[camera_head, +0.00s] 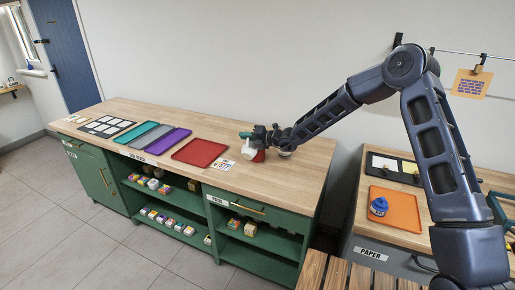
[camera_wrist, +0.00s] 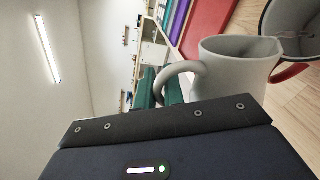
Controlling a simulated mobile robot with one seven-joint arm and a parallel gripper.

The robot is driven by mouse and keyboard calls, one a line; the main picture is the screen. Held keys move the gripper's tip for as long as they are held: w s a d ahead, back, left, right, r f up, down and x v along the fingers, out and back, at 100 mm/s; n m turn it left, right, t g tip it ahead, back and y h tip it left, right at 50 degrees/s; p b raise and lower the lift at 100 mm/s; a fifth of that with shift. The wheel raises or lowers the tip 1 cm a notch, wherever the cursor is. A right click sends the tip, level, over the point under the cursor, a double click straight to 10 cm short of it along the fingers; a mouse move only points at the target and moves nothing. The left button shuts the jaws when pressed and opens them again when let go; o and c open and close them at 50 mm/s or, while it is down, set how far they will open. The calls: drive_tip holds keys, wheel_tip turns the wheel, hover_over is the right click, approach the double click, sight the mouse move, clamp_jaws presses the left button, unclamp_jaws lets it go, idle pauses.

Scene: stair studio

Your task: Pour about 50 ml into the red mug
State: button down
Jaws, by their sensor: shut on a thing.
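A pale grey jug (camera_head: 248,150) is held over the bench in the head view, and it fills the middle of the wrist view (camera_wrist: 235,75). It is tipped far over, its spout toward the red mug (camera_head: 259,156). In the wrist view the mug shows its red handle (camera_wrist: 289,72) and dark grey inside, partly cut off by the frame's edge. The spout is at the mug's mouth; I cannot tell whether they touch. No stream or liquid level is visible. My gripper (camera_head: 259,135) is shut on the jug; its fingertips are hard to make out.
A red tray (camera_head: 199,152) lies left of the jug on the wooden bench (camera_head: 233,185), with purple, grey and teal trays beyond. A printed card (camera_head: 223,165) lies nearby. A small round object (camera_head: 286,154) stands just right of the mug.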

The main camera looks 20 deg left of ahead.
sight(243, 150)
drive_tip(key=shift+w+r+m+p, duration=0.3)
drive_tip(key=shift+w+m, duration=0.1)
drive_tip(key=shift+w, duration=0.35)
drive_tip(key=shift+w+r+m+p, duration=0.15)
drive_tip(key=shift+w+m+p, duration=0.2)
drive_tip(key=shift+w, duration=0.4)
idle(0.9)
drive_tip(key=s, duration=0.1)
drive_tip(key=s+f+n, duration=0.1)
drive_tip(key=s, duration=0.1)
drive_tip(key=shift+s+r+n, duration=0.25)
drive_tip(key=shift+s+n, duration=0.2)
drive_tip(key=shift+n, duration=0.4)
drive_tip(key=shift+s+f+n+t, duration=0.3)
drive_tip(key=shift+s+f+n, duration=0.25)
drive_tip(key=shift+f+n, duration=0.2)
drive_tip(key=shift+s+d+r+n, duration=0.15)
drive_tip(key=shift+s+n, duration=0.2)
drive_tip(key=shift+n, duration=0.4)
drive_tip(key=shift+b, duration=0.3)
drive_tip(key=shift+s, duration=0.15)
